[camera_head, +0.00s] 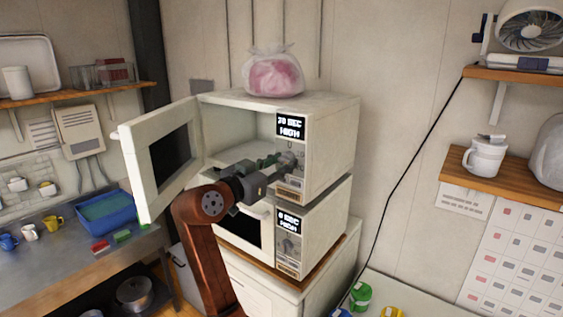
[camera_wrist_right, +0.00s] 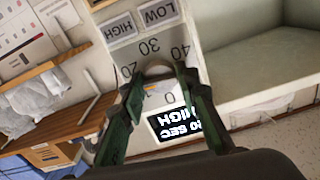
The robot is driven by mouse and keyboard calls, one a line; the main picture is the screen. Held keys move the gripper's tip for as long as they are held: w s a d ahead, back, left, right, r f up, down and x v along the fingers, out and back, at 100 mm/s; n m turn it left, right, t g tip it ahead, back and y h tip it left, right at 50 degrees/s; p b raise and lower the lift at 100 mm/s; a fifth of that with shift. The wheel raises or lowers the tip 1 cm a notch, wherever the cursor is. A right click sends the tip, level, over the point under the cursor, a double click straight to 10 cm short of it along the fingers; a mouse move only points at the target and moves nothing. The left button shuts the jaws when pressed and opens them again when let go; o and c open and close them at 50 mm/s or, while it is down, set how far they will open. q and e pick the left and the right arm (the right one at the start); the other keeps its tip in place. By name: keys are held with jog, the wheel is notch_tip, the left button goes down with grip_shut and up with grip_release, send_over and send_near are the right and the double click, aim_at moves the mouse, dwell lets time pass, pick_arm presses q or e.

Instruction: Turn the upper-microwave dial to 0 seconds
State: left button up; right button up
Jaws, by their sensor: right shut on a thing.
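The upper microwave (camera_head: 335,125) is white with its door (camera_head: 160,160) swung open to the left. Its lit display (camera_head: 291,126) reads a two-digit number of seconds, probably 30, and HIGH; the display also shows upside down in the right wrist view (camera_wrist_right: 175,125). My right gripper (camera_head: 284,163) is at the control panel, its fingers shut around the upper dial. In the right wrist view, the green fingers (camera_wrist_right: 158,72) pinch the grey dial (camera_wrist_right: 156,64); numbers 0, 20, 30 and 40 show around it. The fingers hide part of the dial. My left gripper is not in view.
A lower microwave (camera_head: 325,225) stands beneath, its display (camera_head: 289,222) reading 0 SEC HIGH. A bag with pink contents (camera_head: 273,75) sits on top of the upper microwave. A counter with a blue tub (camera_head: 105,212) and cups is at left; shelves are at right.

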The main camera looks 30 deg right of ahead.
jog(key=n+p, duration=0.1)
jog(key=n, duration=0.3)
jog(key=shift+n, duration=0.3)
jog(key=n+p, duration=0.2)
jog(key=n, duration=0.3)
jog(key=shift+r, duration=0.1)
jog(key=n+p, duration=0.3)
jog(key=n, duration=0.2)
jog(key=shift+s, duration=0.1)
jog(key=shift+n+p, duration=1.4)
jog(key=shift+n, duration=0.8)
jog(key=o, duration=1.1)
jog(key=shift+d, duration=0.1)
